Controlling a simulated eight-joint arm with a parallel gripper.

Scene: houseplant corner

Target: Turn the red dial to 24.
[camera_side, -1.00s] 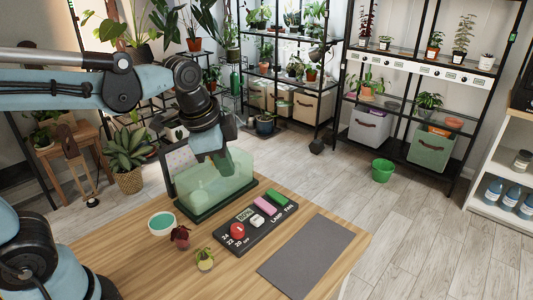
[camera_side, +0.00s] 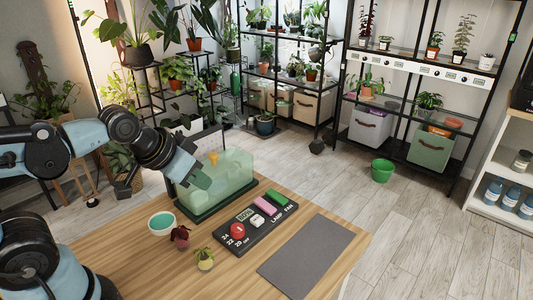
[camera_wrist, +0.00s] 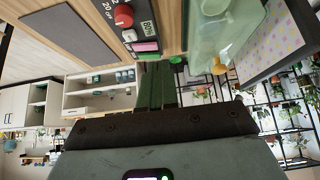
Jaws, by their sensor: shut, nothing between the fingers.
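The red dial (camera_side: 238,230) is on the black control panel (camera_side: 262,236) on the wooden table. Numbers 20, 22 and 24 and the word OFF are printed around its near left side. Its pointer is too small to read. In the wrist view the red dial (camera_wrist: 123,15) shows at the top, with part of the panel (camera_wrist: 145,22). My gripper (camera_side: 204,182) is shut and empty, at the near side of the green terrarium, behind and left of the dial and apart from it. The wrist view shows my gripper's green fingers (camera_wrist: 158,88) together.
The clear green terrarium (camera_side: 228,178) with a yellow knob (camera_side: 213,158) stands behind the panel. A teal bowl (camera_side: 161,223) and two small plants, dark red (camera_side: 180,236) and yellow-green (camera_side: 204,258), are close to the dial. A grey mat (camera_side: 306,256) lies to the right.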

